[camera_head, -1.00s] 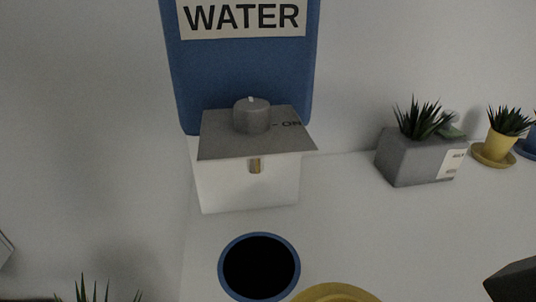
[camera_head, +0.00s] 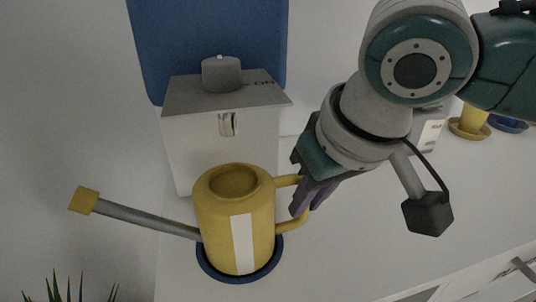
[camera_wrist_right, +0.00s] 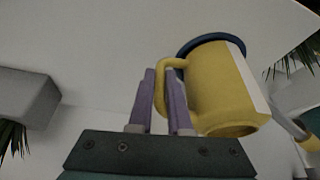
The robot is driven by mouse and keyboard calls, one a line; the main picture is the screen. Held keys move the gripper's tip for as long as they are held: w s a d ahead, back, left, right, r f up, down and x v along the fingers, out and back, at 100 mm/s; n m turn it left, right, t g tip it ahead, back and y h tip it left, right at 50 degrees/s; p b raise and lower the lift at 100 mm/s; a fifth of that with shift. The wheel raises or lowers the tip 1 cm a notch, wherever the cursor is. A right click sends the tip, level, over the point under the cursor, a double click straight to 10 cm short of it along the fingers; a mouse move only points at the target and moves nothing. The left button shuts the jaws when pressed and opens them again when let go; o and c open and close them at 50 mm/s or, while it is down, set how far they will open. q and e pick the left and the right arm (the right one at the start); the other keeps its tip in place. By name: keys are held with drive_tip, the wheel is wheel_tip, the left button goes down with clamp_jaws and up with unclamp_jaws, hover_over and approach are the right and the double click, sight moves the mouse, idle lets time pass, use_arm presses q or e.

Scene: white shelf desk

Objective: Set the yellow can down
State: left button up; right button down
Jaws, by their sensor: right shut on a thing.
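The yellow watering can (camera_head: 262,232) stands upright over the blue-rimmed round coaster (camera_head: 225,277), in front of the water dispenser. Its grey spout with a yellow tip points left. The can hides most of the coaster, and I cannot tell whether its base touches it. My right gripper (camera_head: 304,197) is shut on the can's handle, on the can's right side. In the right wrist view the gripper's purple fingers (camera_wrist_right: 162,98) are on either side of the yellow handle, with the can (camera_wrist_right: 218,85) beyond and the blue rim (camera_wrist_right: 196,44) at its base. My left gripper is not in view.
The water dispenser (camera_head: 215,145) with its blue tank and grey knob (camera_head: 221,74) stands just behind the can. A small yellow pot (camera_head: 473,122) is at the right, partly behind my arm. Plant leaves (camera_head: 70,290) show at bottom left. The white desk at right front is clear.

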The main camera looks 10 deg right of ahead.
drive_tip(key=shift+f, duration=0.2)
drive_tip(key=c, duration=0.8)
unclamp_jaws()
drive_tip(key=shift+c, duration=0.2)
drive_tip(key=p+v, duration=0.4)
drive_tip(key=v, duration=0.8)
drive_tip(key=s+a+f+n+y, duration=0.1)
drive_tip(key=s+a+f+y, duration=0.1)
drive_tip(key=s+a+f, duration=0.25)
drive_tip(key=s+d+f+m+h, duration=0.1)
drive_tip(key=s+d+f+h, duration=0.2)
drive_tip(key=s+d, duration=0.7)
wheel_tip(320, 180, down, 2)
drive_tip(key=shift+s+f+m+g, duration=0.3)
drive_tip(key=shift+s+g, duration=0.1)
drive_tip(key=shift+s, duration=0.35)
drive_tip(key=shift+d, duration=0.15)
